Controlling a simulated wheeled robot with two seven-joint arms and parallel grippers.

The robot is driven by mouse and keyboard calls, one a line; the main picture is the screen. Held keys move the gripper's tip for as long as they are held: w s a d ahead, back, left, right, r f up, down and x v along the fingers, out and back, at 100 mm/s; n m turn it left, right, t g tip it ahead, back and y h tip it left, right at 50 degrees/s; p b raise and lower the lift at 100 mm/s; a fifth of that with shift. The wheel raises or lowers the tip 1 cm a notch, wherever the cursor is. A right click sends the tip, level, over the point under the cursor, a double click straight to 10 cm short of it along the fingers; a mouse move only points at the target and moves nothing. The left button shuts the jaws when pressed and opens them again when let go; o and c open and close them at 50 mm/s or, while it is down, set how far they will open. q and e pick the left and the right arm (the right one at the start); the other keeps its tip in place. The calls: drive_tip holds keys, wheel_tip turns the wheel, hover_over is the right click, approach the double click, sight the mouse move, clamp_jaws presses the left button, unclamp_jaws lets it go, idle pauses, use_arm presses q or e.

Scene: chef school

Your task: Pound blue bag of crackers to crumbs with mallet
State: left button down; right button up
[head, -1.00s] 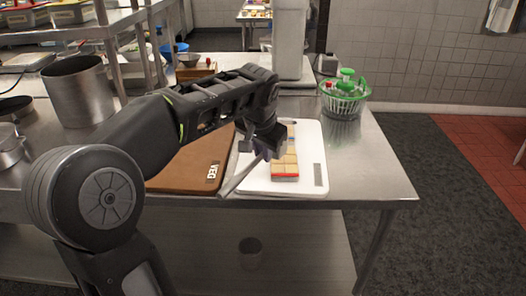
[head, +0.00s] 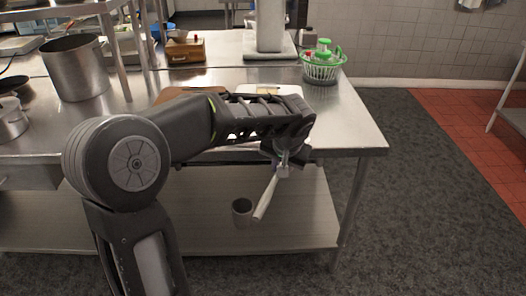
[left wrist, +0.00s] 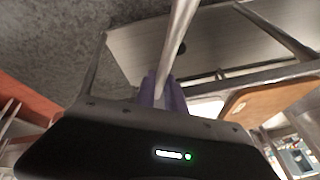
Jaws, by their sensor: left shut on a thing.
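My left gripper (head: 283,166) is shut on a long pale metal rod (head: 265,199), seemingly the mallet's handle. It is held in front of the table's front edge, and the rod slants down to the left. In the left wrist view the purple fingers (left wrist: 162,96) clasp the rod (left wrist: 178,42), which runs out of the picture at the top; I cannot make out a mallet head. The white cutting board (head: 262,87) is mostly hidden behind my left arm, and I cannot clearly see the bag of crackers. My right gripper is not in view.
The steel table (head: 350,125) carries a brown board (head: 180,92), a green basket (head: 322,68), a large pot (head: 72,68) and a wooden box (head: 186,50). A cup (head: 242,210) stands on the lower shelf.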

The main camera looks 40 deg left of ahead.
use_arm(q)
drive_tip(key=d+f+m, duration=0.1)
drive_tip(key=d+f, duration=0.3)
drive_tip(key=d, duration=0.3)
drive_tip(key=d+f+m+h, duration=0.1)
drive_tip(key=d+f, duration=0.3)
drive_tip(key=d, duration=0.3)
drive_tip(key=shift+s+f+t, duration=0.25)
drive_tip(key=shift+s+t, duration=0.05)
drive_tip(key=shift+s, duration=0.1)
drive_tip(key=shift+d, duration=0.2)
